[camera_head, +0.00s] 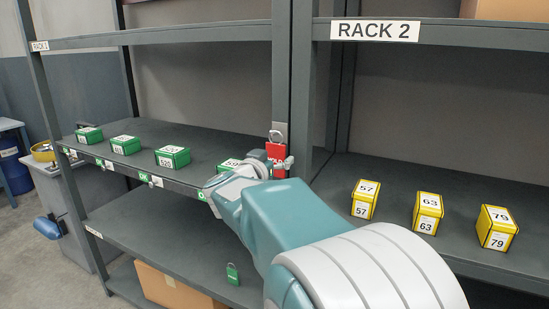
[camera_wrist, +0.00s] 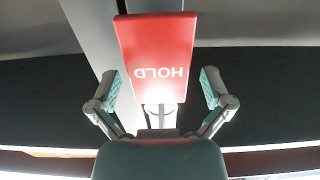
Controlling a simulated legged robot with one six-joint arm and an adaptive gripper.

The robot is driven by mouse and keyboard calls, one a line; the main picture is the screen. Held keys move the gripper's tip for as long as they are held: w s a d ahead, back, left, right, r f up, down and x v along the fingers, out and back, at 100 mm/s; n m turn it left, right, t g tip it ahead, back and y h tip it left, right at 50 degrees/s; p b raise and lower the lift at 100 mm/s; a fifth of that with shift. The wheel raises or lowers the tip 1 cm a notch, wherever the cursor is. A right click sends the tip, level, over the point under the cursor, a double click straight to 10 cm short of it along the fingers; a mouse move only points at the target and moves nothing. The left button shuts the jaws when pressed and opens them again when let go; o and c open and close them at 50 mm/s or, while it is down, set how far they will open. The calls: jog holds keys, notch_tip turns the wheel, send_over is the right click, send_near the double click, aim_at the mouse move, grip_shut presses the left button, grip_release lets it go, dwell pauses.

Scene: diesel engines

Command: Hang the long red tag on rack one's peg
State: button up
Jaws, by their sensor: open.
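The long red tag (camera_head: 276,151) is upright against the post (camera_head: 291,80) between the two racks, below a small grey fitting (camera_head: 279,131). In the wrist view the red tag (camera_wrist: 157,50) fills the upper middle, with HOLD upside down. My gripper (camera_wrist: 160,88) is open, with one finger on each side of the tag and a visible gap at both sides. In the head view my gripper (camera_head: 272,164) is at the tag and partly covers it. I cannot make out the peg or whether the tag hangs on it.
Rack one, at left, holds several green boxes (camera_head: 172,156) on its shelf. Rack 2, at right, holds yellow boxes (camera_head: 427,212). A green tag (camera_head: 232,274) and a cardboard box (camera_head: 172,288) are lower down. The shelf edges and post are close to my arm.

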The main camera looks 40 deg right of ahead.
jog(key=v, duration=1.2)
jog(key=w+a+f+n+t+y, duration=0.2)
jog(key=a+n+t+y, duration=0.8)
jog(key=a+y, duration=0.55)
jog(key=s+a+f+n+g, duration=0.1)
jog(key=s+f+g, duration=0.4)
jog(key=s+f, duration=0.2)
jog(key=s+a+f+n+g+y, duration=0.1)
jog(key=s+f+n+g, duration=0.1)
jog(key=s+f+g, duration=0.4)
jog(key=s+f, duration=0.1)
jog(key=s, duration=0.4)
jog(key=shift+a+n, duration=0.3)
jog(key=shift+a, duration=0.1)
jog(key=shift+s+f, duration=0.1)
